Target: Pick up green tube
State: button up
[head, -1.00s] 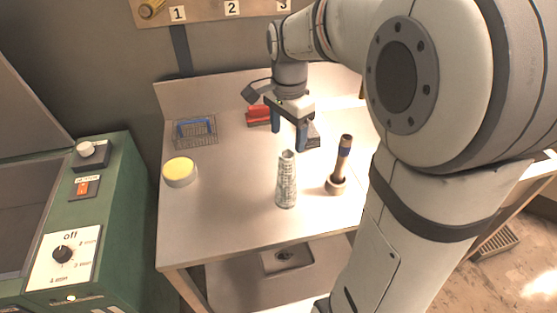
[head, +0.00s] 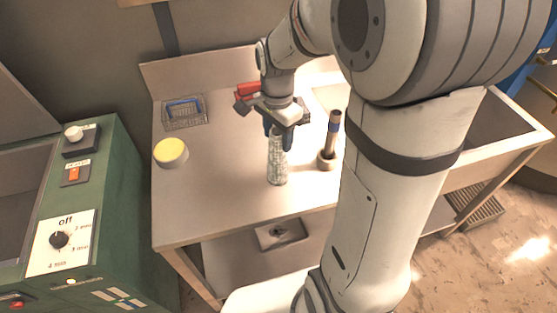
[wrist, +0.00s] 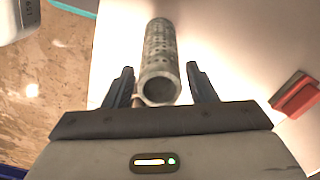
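The green tube (head: 278,168) is a grey-green, speckled cylinder standing upright near the middle of the metal table (head: 215,205). It also shows in the wrist view (wrist: 160,50), with its open round end toward the camera. My gripper (head: 274,130) is at the tube's upper end in the head view and hides its top. In the wrist view my gripper (wrist: 160,75) is open, with one dark finger on each side of the tube. A gap shows between the tube and each finger.
A dark tube with a blue band (head: 334,128) stands in a round holder close to the right. A yellow-topped round container (head: 171,152), a blue-handled wire basket (head: 184,112) and a red object (head: 247,89) are on the table. A green machine (head: 105,205) stands at left.

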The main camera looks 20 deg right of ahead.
jog(key=c, duration=1)
jog(key=shift+o, duration=0.2)
jog(key=shift+r, duration=0.1)
